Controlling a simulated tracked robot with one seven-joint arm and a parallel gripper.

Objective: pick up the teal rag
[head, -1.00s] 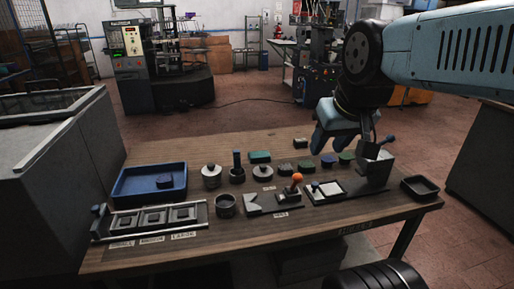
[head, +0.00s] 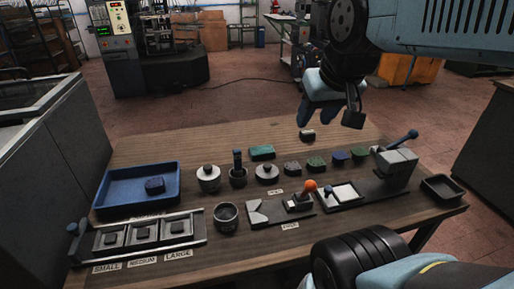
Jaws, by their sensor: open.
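The teal rag (head: 262,152) looks like a small folded pad lying flat on the wooden table, behind the lidded pots, in the head view. My gripper (head: 331,115) is in the air near the table's back edge, to the right of the rag in the picture and apart from it. Its fingers point down and are spread, with nothing between them. The rag is fully in view.
Several small grey, green and blue pads (head: 339,157) lie right of the rag. Pots (head: 208,178) stand in front of it. A blue tray (head: 110,196) is at left, a lever device (head: 396,168) at right. A small block (head: 307,135) lies at the back.

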